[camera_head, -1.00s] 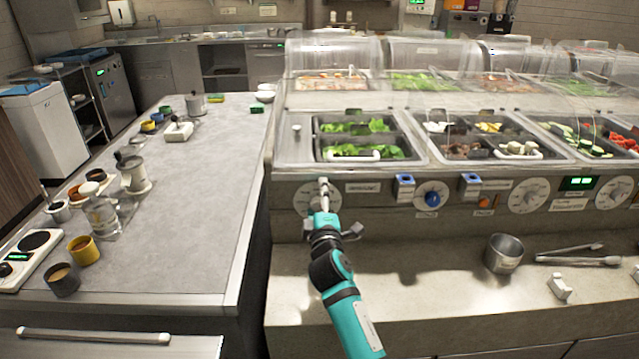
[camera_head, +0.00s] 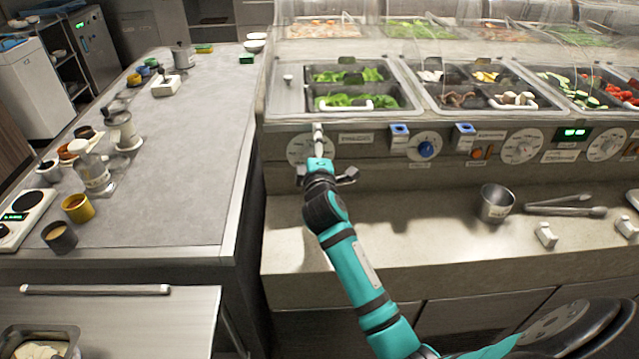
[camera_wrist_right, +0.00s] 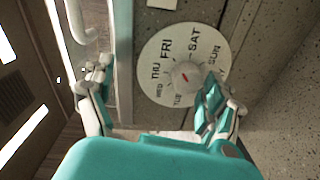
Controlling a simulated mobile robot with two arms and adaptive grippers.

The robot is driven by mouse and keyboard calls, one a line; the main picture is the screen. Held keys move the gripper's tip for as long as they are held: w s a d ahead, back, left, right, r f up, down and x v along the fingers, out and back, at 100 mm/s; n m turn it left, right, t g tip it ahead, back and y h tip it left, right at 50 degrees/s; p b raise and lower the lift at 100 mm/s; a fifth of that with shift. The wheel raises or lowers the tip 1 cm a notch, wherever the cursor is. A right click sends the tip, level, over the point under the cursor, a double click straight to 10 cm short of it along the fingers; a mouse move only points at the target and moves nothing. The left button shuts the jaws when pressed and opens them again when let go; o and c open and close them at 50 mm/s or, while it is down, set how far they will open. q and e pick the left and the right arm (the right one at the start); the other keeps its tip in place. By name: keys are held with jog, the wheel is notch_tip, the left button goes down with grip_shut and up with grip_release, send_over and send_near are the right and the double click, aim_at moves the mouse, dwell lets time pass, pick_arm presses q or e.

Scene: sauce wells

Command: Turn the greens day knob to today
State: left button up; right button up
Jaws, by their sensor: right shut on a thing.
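The greens day dial (camera_head: 297,150) is a white disc at the left end of the counter's front panel, below the lettuce wells. The wrist view shows its face (camera_wrist_right: 153,52) with day names, THU, FRI, SAT and SUN among them. A pale knob (camera_wrist_right: 187,72) with a small red mark sits at its middle. The red mark's exact aim is hard to tell. My right gripper (camera_head: 318,160) is at this dial, shut on the knob; in the wrist view one finger overlaps the knob's lower right side. My left gripper is not in view.
A blue knob (camera_head: 425,149) and other white dials (camera_head: 521,146) line the panel to the right. A small green display (camera_head: 573,134) is unreadable. The ledge below my right gripper is clear.

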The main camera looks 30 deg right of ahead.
jog(key=s+r, duration=0.1)
jog(key=s+a, duration=0.1)
jog(key=shift+s+a+r, duration=0.15)
jog(key=shift+s+r, duration=0.25)
jog(key=shift+c, duration=0.6)
jog(key=f+v, duration=0.3)
jog(key=v, duration=1.3)
jog(key=shift+s, duration=0.1)
jog(key=shift+f+p, duration=0.1)
jog(key=shift+p, duration=0.2)
